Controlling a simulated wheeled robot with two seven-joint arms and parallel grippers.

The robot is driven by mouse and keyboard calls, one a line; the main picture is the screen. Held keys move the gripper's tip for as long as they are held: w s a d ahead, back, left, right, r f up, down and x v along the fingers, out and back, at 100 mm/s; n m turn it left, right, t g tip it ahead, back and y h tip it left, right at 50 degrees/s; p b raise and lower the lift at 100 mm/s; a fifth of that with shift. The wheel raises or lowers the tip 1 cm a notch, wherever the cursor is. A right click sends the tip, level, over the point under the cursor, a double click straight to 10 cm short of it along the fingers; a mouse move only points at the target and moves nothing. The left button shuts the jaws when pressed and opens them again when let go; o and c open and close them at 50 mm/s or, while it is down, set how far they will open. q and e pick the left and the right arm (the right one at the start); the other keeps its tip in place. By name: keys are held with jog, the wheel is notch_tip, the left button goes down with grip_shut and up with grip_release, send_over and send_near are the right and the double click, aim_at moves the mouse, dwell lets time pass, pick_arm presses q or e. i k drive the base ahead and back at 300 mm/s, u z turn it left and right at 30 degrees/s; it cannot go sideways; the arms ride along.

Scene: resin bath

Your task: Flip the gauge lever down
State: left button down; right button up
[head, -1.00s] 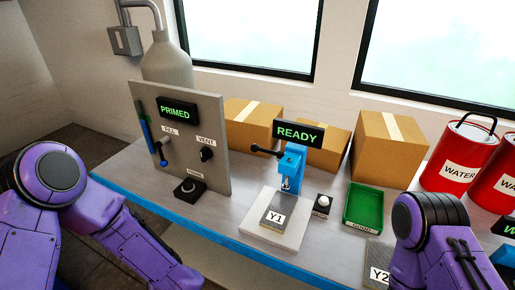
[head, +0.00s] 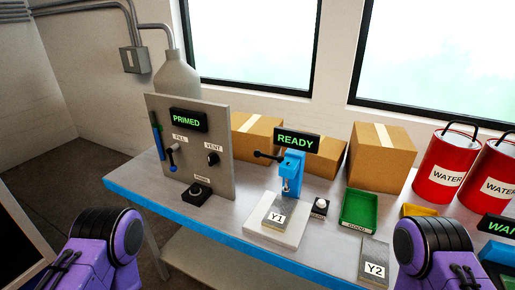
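The gauge is a blue stand (head: 291,172) on the bench, with a READY display (head: 297,141) above it. Its lever (head: 267,156) is a dark handle with a round knob, sticking out to the left of the blue head, roughly level. A block labelled Y1 (head: 278,213) sits on the pale base plate (head: 262,229) below the gauge. My two purple arms show at the bottom left and bottom right. Neither arm's gripper fingers are in the picture, and neither arm touches the gauge.
A grey panel (head: 219,173) reading PRIMED stands left of the gauge. A small button box (head: 320,208), green tray (head: 361,207) and Y2 block (head: 374,262) lie to the right. Cardboard boxes (head: 383,155) and red WATER cans (head: 445,165) line the back.

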aim_at(258, 153)
jog(key=k, duration=0.4)
jog(key=u, duration=0.4)
jog(key=i, duration=1.05)
jog(key=z, duration=1.6)
